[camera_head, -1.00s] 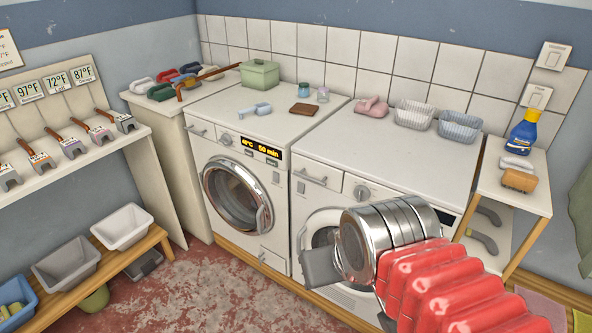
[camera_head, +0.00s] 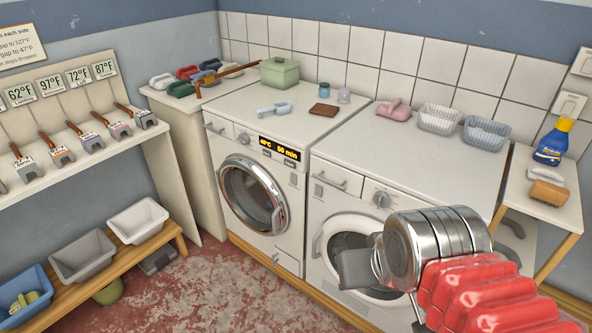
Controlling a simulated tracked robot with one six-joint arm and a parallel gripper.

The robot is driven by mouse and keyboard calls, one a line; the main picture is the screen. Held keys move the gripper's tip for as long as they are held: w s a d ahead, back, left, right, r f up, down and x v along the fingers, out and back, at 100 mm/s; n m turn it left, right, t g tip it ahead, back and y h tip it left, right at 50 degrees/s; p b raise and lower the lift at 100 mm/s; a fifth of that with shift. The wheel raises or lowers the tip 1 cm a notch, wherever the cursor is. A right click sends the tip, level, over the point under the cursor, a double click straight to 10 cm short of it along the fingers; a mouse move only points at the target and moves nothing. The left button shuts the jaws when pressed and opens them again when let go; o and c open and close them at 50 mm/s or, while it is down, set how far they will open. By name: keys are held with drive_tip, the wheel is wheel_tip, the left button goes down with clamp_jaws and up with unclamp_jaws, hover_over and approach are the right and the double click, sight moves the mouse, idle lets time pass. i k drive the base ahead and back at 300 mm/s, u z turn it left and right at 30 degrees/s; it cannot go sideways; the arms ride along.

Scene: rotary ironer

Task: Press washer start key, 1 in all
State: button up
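The left front-loading machine (camera_head: 225,175), a washer with a round glass door (camera_head: 252,193), stands against the tiled wall. Its lit display (camera_head: 279,149) reads about 40°C and 50 min. Two small keys sit under the display, a left key (camera_head: 266,153) and a right key (camera_head: 290,163); their labels are too small to read surely. A round knob (camera_head: 244,138) is left of the display. My gripper (camera_head: 355,268) is a grey block at the end of my red and chrome arm. It shows in front of the right machine, right of and below the keys. Its opening cannot be made out.
The right machine (camera_head: 335,208) has a knob and a door partly hidden by my arm. A low wooden bench (camera_head: 130,256) with tubs stands at left, under a shelf. A side table (camera_head: 540,205) stands at right. The red floor before the washer is clear.

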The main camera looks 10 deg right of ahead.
sight(287, 162)
drive_tip(key=i, duration=0.95)
drive_tip(key=u, duration=0.05)
